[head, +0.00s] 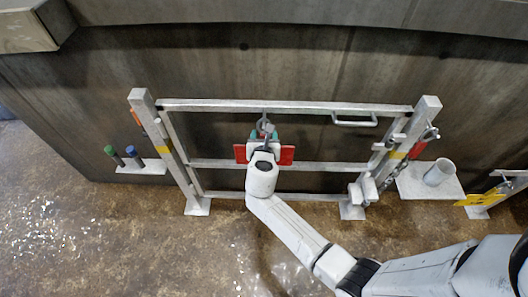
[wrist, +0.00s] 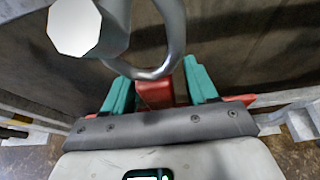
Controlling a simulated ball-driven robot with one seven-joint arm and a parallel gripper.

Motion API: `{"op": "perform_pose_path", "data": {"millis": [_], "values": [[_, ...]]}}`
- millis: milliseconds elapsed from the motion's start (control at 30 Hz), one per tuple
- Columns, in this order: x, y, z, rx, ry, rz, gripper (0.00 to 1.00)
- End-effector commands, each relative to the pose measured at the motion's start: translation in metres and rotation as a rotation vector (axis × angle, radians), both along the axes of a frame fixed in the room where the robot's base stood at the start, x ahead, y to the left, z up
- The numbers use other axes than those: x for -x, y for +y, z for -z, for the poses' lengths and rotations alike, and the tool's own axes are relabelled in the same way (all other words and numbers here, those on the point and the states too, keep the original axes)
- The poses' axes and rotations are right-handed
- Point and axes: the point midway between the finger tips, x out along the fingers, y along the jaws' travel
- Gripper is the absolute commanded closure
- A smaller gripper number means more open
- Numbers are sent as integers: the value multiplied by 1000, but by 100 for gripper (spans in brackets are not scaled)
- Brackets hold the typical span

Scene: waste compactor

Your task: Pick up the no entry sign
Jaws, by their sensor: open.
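The no entry sign (head: 286,155) is a red panel hanging at the middle of a grey metal gate, below its top rail. My wrist hides its centre, so only its red left and right ends show in the head view. My gripper (head: 264,135) is at the sign. In the wrist view, the two teal fingers of my gripper (wrist: 158,84) stand open on either side of a red part of the sign (wrist: 154,94), with a gap visible. A metal ring (wrist: 172,62) curves just above this part.
The grey gate (head: 340,108) surrounds the sign, with a handle (head: 354,120) at upper right and a chain by its right post. A shelf with a grey cup (head: 438,172) is at right. A small shelf with two markers (head: 132,153) is at left. The floor in front is clear.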

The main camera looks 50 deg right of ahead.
Motion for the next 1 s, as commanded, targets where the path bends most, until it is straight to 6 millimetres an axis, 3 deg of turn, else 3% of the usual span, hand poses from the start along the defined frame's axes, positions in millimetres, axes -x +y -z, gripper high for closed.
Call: {"op": "perform_pose_path", "data": {"millis": [67,667,1000], "values": [[0,0,0,0,0,0,43],[0,0,0,0,0,0,99],[0,0,-1,1,-1,0,100]]}}
